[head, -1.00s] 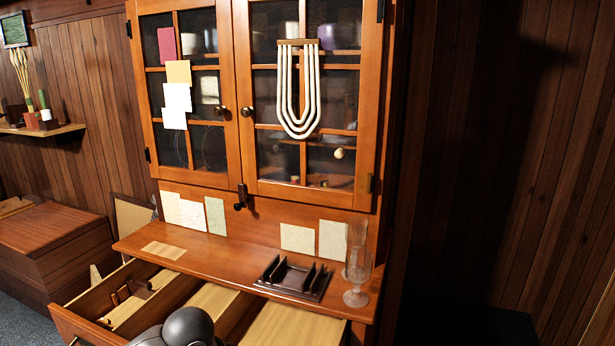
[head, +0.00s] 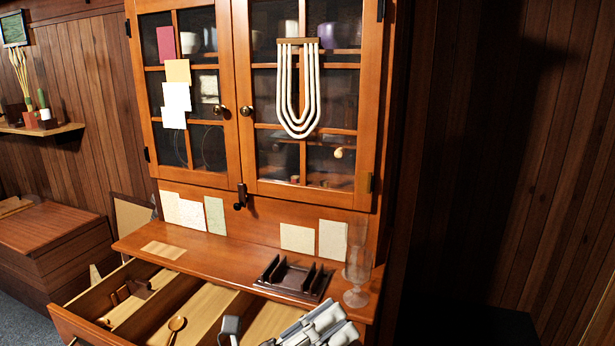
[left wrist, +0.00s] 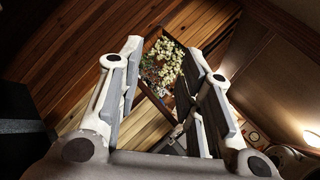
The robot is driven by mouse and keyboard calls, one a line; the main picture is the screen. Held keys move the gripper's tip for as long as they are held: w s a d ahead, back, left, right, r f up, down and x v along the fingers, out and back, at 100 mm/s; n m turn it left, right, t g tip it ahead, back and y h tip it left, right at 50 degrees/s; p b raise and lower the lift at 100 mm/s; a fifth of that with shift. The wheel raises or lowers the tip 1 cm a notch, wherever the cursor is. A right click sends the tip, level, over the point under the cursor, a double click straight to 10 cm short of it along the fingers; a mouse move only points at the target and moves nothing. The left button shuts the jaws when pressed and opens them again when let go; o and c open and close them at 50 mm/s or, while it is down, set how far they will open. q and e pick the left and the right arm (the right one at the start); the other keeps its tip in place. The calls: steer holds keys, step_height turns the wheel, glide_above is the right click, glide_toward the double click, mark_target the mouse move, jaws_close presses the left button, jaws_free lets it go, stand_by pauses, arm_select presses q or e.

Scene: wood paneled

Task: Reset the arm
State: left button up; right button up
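My left gripper (head: 315,328) shows at the bottom edge of the head view, its white and grey fingers over the right part of the open drawer (head: 85,326). In the left wrist view my left gripper (left wrist: 165,80) has its two fingers well apart, with nothing held between them. A grey piece, probably of my arm, shows at the bottom of the head view. My right gripper does not show.
A glass goblet (head: 357,270) and a dark rack (head: 292,277) stand on the cabinet's ledge (head: 215,250). The cabinet doors (head: 244,160) are shut. A wooden chest (head: 45,240) stands at left.

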arm_select(q)
steer(key=w+a+f+n+t+y, duration=0.25)
steer(key=a+n+t+y, duration=0.35)
steer(key=n, duration=0.5)
steer(key=w+a+f+n+t+y, duration=0.1)
steer(key=w+a+n+t+y, duration=0.35)
steer(key=a+n+y, duration=0.45)
steer(key=s+a+f+n+g+y, duration=0.2)
steer(key=a+f+n+g+y, duration=0.15)
steer(key=f+n, duration=0.35)
steer(key=s+a+f+n+g+y, duration=0.2)
steer(key=a+f+n+g+y, duration=0.15)
steer(key=f+n, duration=0.35)
steer(key=s+a+f+n+g+h, duration=0.2)
steer(key=s+f+n+g, duration=0.3)
steer(key=s+f+g, duration=0.9)
steer(key=s+f+t+p, duration=0.1)
steer(key=s+f, duration=0.3)
steer(key=f, duration=1)
steer(key=s+f+t+p, duration=0.15)
steer(key=s+f, duration=0.35)
steer(key=f, duration=0.8)
steer(key=s+a+f+g+p, duration=0.1)
steer(key=s+a+f, duration=0.1)
steer(key=s+f, duration=1.1)
steer(key=s, duration=0.3)
steer(key=shift+a+f+m+p, duration=0.2)
steer(key=shift+m+p, duration=0.2)
